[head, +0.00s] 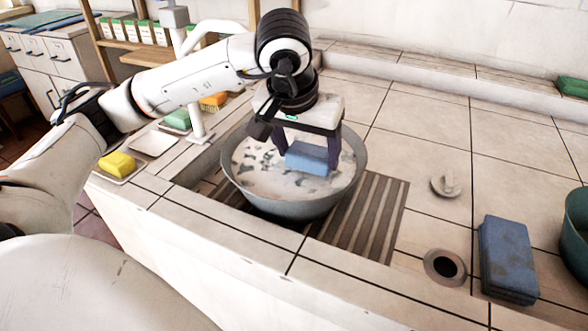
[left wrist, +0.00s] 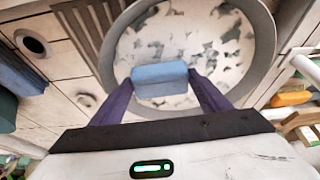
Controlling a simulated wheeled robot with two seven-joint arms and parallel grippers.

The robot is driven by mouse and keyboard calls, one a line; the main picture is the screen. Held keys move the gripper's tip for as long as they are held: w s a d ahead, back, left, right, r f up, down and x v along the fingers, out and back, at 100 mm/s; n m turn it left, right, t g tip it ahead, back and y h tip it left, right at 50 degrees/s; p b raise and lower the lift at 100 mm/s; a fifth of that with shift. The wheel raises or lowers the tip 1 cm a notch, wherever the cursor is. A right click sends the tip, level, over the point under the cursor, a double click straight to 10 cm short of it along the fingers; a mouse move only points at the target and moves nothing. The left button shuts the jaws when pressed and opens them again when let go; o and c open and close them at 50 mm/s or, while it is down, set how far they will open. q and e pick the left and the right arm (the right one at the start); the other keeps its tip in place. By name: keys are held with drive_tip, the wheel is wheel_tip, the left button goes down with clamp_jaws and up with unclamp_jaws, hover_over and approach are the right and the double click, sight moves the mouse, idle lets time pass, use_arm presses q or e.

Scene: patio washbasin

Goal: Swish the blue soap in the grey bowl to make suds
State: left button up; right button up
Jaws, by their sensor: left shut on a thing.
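The blue soap (head: 307,158) is a light blue block held between the fingers of my left gripper (head: 306,152). It is over the grey bowl (head: 232,185), at or just above the liquid; I cannot tell if it touches. The bowl holds pale water with patchy white suds. In the left wrist view the soap (left wrist: 160,80) sits between the two dark purple fingertips, with the bowl (left wrist: 262,60) around and beyond it. My right gripper is not in view.
The bowl stands on a slatted drain area (head: 375,205) in the tiled counter. Yellow soap (head: 117,163), green soap (head: 177,120) and orange soap (head: 213,100) lie at the left. A dark blue block (head: 508,260), a drain hole (head: 445,265) and a green tub (head: 575,235) are at the right.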

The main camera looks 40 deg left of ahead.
use_arm(q)
drive_tip(key=shift+r+p, duration=1.2)
drive_tip(key=shift+r, duration=0.75)
drive_tip(key=shift+r+p, duration=1)
drive_tip(key=shift+r, duration=0.35)
drive_tip(key=shift+f, duration=0.1)
